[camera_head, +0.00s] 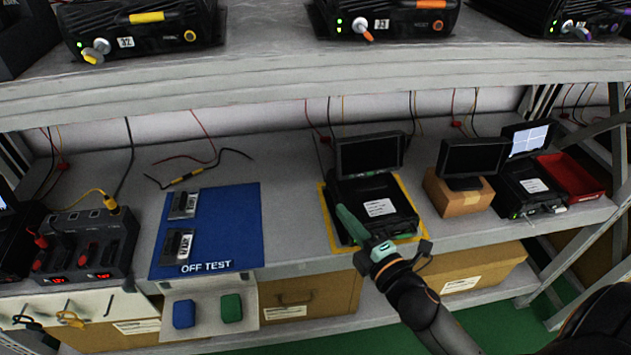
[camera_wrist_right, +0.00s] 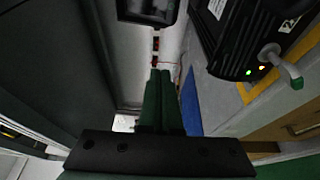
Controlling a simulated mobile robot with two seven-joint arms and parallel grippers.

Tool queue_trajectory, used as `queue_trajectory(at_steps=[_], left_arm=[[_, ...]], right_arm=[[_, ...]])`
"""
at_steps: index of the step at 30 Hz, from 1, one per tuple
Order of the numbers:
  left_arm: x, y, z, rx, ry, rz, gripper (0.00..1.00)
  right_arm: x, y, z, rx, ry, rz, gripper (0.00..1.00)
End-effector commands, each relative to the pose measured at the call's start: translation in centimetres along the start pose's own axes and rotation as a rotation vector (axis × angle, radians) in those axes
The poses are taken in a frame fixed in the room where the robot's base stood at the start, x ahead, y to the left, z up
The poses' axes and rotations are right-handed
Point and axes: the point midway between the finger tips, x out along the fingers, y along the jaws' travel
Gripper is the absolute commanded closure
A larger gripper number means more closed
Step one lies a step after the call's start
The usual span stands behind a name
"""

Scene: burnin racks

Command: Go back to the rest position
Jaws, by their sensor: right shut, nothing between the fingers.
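My right gripper (camera_head: 352,225) reaches in from the lower right in the head view, its green fingers over the front left part of a black box unit (camera_head: 392,190). The fingers are together and hold nothing; they also show shut in the right wrist view (camera_wrist_right: 163,88). The black unit sits on a yellow-edged mat (camera_head: 323,200) with a dark monitor (camera_head: 369,154) behind it. In the right wrist view the unit (camera_wrist_right: 240,35) is at the upper right, apart from the fingers. I cannot tell in the head view whether the fingers touch it. My left gripper is not in view.
An upper shelf (camera_head: 270,70) with several black units overhangs the work shelf. To the left are a blue OFF TEST mat (camera_head: 221,224) with two small modules and a charger block (camera_head: 90,243). A cardboard box (camera_head: 457,192) with a monitor and a red tray (camera_head: 572,177) are right.

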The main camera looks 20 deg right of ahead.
Motion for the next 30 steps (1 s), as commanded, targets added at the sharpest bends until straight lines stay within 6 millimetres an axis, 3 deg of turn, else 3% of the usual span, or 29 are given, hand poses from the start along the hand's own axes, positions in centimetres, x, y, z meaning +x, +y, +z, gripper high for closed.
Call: queue_trajectory(at_steps=[8,11,14,18,21,22,23,27,30], left_arm=[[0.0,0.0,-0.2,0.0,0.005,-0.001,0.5],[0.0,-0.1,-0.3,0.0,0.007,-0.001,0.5],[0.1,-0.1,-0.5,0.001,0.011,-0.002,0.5],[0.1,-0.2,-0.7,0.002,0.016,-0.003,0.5],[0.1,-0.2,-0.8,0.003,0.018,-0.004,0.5],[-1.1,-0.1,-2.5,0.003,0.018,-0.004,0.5],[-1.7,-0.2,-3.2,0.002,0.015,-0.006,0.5],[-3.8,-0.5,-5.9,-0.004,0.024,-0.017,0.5],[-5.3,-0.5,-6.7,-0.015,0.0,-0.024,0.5]], right_arm=[[-0.5,-0.9,-0.3,0.084,-0.009,-0.031,1.0],[-1.6,-3.4,-1.3,0.326,-0.039,-0.121,1.0],[-3.8,-7.4,-3.5,0.691,-0.101,-0.271,1.0],[-8.2,-12.9,-8.3,1.208,-0.239,-0.523,1.0],[-11.8,-15.6,-12.3,1.52,-0.362,-0.704,1.0],[-11.4,-13.5,-11.8,1.504,-0.358,-0.687,1.0],[-11.4,-12.7,-11.6,1.496,-0.361,-0.682,1.0],[-11.8,-10.2,-11.1,1.491,-0.382,-0.684,1.0],[-12.2,-8.2,-10.8,1.491,-0.399,-0.686,1.0]])
